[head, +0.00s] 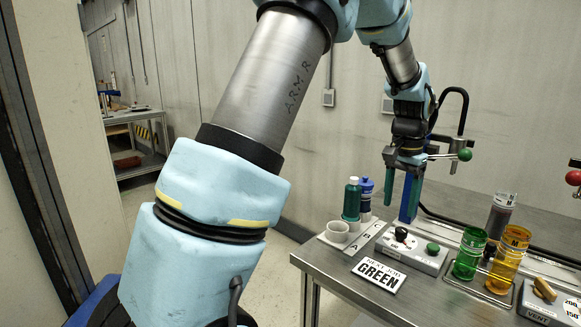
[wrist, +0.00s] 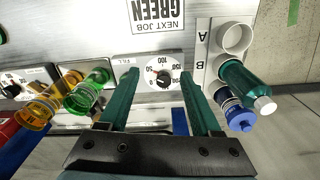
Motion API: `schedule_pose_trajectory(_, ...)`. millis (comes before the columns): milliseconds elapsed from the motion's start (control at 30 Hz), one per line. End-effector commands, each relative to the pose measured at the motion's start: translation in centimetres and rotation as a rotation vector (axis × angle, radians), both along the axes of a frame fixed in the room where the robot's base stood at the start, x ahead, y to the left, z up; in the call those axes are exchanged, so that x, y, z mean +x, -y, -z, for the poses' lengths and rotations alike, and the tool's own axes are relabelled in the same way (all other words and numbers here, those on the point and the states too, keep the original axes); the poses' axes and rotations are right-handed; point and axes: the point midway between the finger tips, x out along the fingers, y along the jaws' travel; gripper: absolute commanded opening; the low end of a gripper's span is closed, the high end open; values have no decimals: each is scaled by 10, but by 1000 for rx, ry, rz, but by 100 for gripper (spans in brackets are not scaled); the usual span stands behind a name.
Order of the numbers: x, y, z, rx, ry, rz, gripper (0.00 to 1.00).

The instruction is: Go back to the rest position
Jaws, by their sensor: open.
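My gripper (head: 401,195) hangs pointing down over the back of the metal bench, in front of the blue post (head: 408,205). Its two teal fingers are apart, and nothing shows between them. In the wrist view the fingers (wrist: 160,85) stand on either side of the white dial (wrist: 160,72) of the fill box, with a visible gap between them. My arm is stretched out to the right. A pump lever with a green ball (head: 465,154) is beside my gripper; whether they touch is unclear.
On the bench (head: 325,272) are a fill box (head: 410,253), a "GREEN" sign (head: 380,273), a green cup (head: 468,255), an orange cup (head: 508,262) and a vent box (head: 550,307). A lettered rack holds a white cup (head: 337,232), green bottle (head: 352,202) and blue bottle (head: 366,200).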

Motion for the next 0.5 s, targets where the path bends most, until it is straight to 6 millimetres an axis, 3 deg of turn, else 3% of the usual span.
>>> schedule_pose_trajectory(167, 7, -74, 3, -12, 13, -158, 65)
schedule_pose_trajectory(267, 3, -130, 6, -24, 26, -283, 65)
schedule_pose_trajectory(400, -24, -222, 16, -42, 52, -510, 65)
schedule_pose_trajectory(500, -52, -271, 24, -52, 70, -648, 65)
